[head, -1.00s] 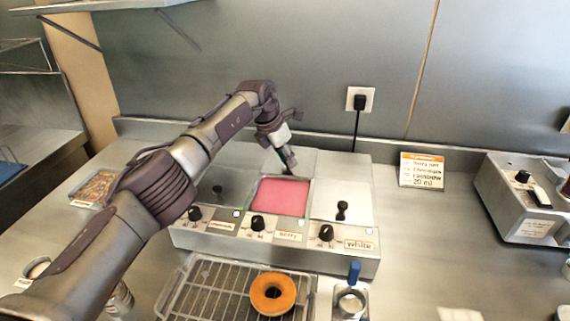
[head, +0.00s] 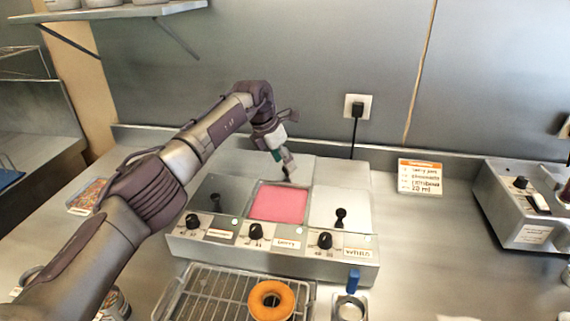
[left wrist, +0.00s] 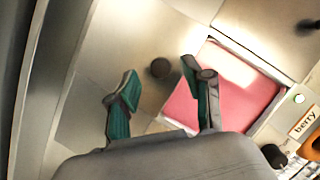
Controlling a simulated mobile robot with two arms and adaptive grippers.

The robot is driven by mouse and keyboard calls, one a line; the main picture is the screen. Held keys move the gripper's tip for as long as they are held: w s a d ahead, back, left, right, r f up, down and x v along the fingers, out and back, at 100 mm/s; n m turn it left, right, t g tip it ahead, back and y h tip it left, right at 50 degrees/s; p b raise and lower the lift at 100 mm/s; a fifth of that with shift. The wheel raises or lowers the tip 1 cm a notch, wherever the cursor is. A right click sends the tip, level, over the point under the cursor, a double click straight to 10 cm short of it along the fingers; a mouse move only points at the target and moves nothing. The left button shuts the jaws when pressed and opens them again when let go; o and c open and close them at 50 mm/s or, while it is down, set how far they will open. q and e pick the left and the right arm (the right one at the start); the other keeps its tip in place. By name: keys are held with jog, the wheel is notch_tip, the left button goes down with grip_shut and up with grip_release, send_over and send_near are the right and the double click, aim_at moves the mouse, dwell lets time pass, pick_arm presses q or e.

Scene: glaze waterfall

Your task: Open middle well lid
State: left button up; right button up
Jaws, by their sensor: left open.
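The middle well (head: 279,204) of the glaze warmer stands uncovered, with pink glaze showing; it also shows in the left wrist view (left wrist: 225,95). Its front label reads "berry" (left wrist: 304,122). A metal lid panel (left wrist: 112,50) with a dark round knob (left wrist: 160,68) lies behind the pink opening. My left gripper (head: 287,172) is above the back edge of the middle well. In the left wrist view its green-padded fingers (left wrist: 162,92) are spread, with the knob showing between them and no visible grip on it. My right gripper is not in view.
The right lid (head: 341,208) is shut, with an upright black knob. A wire rack (head: 222,296) with an orange ring donut (head: 271,299) stands in front. A blue-handled cup (head: 352,300) is beside it. The wall and plugged cord (head: 355,115) are behind.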

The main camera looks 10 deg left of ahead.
pick_arm(q)
jog(key=v, duration=1)
jog(key=shift+s, duration=0.1)
